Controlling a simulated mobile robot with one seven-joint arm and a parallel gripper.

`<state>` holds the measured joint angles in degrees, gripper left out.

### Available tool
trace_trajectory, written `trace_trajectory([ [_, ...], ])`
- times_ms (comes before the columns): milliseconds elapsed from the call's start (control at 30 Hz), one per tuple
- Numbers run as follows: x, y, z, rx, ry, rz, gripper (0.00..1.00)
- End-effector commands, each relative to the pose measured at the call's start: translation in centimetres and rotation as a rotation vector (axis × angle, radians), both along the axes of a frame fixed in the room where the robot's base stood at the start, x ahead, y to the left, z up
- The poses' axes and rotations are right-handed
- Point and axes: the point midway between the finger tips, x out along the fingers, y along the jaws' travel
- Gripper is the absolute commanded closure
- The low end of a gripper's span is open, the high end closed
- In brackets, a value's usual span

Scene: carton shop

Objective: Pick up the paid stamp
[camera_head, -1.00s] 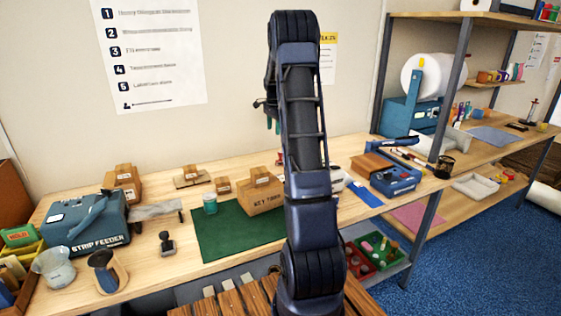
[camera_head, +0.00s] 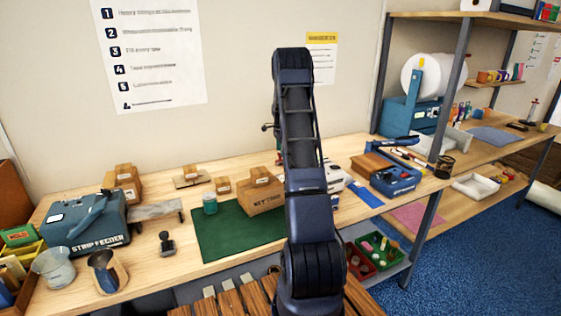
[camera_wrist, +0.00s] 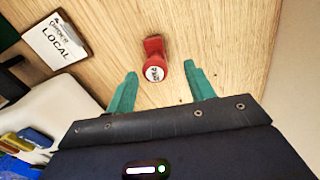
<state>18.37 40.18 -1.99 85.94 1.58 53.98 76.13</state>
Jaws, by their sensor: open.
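A small red stamp (camera_wrist: 155,58) with a round white label stands on the wooden bench top in the wrist view; the lettering on the label is too small to read surely. My gripper (camera_wrist: 160,70) is open, its two green fingers apart, one on each side of the stamp's near end in the picture. Nothing is held between them, and I cannot tell the height gap to the stamp. In the head view my arm hides the stamp and the fingers.
A sign reading LOCAL (camera_wrist: 54,41) lies left of the stamp in the wrist view. In the head view, a carton (camera_head: 262,198) stands on a green mat (camera_head: 215,236), left of my arm. A blue tool (camera_head: 391,178) stands to the right. Bare wood surrounds the stamp's right side.

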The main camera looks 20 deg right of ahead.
Motion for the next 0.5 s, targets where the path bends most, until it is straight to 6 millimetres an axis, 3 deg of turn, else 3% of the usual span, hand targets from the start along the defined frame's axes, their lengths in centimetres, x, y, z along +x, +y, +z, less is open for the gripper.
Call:
trace_trajectory([
  [267, -0.2, 0.1, -1.8, 0.001, 0.0, 0.0, 0.46],
  [500, -0.5, 0.3, -5.0, 0.001, 0.0, -0.001, 0.46],
])
